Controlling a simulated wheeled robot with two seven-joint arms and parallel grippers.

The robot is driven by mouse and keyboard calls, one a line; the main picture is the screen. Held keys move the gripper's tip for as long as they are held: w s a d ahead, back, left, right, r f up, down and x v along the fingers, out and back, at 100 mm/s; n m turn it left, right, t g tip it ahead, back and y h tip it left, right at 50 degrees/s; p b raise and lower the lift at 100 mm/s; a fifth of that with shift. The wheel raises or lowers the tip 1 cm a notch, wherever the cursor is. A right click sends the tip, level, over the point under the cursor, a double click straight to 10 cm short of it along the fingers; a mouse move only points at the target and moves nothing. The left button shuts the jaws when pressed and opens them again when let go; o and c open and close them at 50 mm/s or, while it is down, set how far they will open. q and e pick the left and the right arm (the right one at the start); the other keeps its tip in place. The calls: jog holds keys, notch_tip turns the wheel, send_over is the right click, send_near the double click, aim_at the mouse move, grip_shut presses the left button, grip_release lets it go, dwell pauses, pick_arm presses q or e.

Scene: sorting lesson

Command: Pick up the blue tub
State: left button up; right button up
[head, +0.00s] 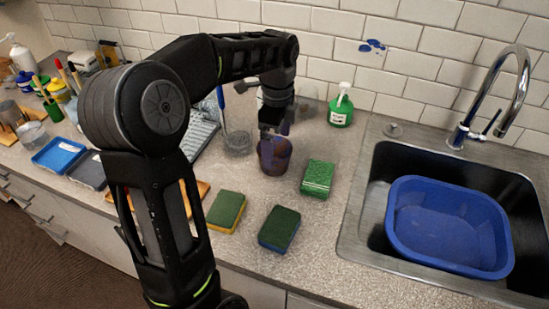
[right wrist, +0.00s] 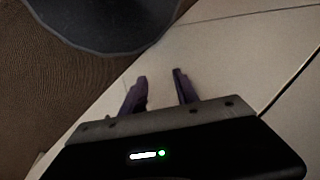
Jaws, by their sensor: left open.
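The blue tub (head: 448,225) is a wide, open basin sitting inside the steel sink at the right of the head view. My left gripper (head: 271,133) is open, pointing down at a dark, brownish cup (head: 274,155) on the counter, well to the left of the tub. Its fingertips are at or just over the cup's rim; I cannot tell whether they touch it. My right gripper (right wrist: 160,75) shows only in the right wrist view. Its two purple fingers are apart with nothing between them, and pale cabinet fronts lie beyond.
A green sponge block (head: 318,179) and two green-topped sponges (head: 279,229) (head: 226,211) lie near the cup. A green spray bottle (head: 341,107) stands at the wall. The faucet (head: 497,95) arches over the sink (head: 362,238). A blue tray (head: 58,155) and brushes are at left.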

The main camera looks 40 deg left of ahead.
pick_arm(q)
jog(key=shift+s+a+f+p, duration=0.15)
jog(key=shift+f+p, duration=0.15)
jog(key=shift+f, duration=1.05)
jog(key=shift+a+f+p, duration=0.1)
jog(key=shift+f+p, duration=0.15)
jog(key=shift+f, duration=1.05)
jog(key=c, duration=1.3)
jog(key=shift+o, duration=0.2)
jog(key=shift+r, duration=0.2)
notch_tip(320, 180, up, 10)
jog(key=b, duration=0.1)
jog(key=shift+f, duration=0.15)
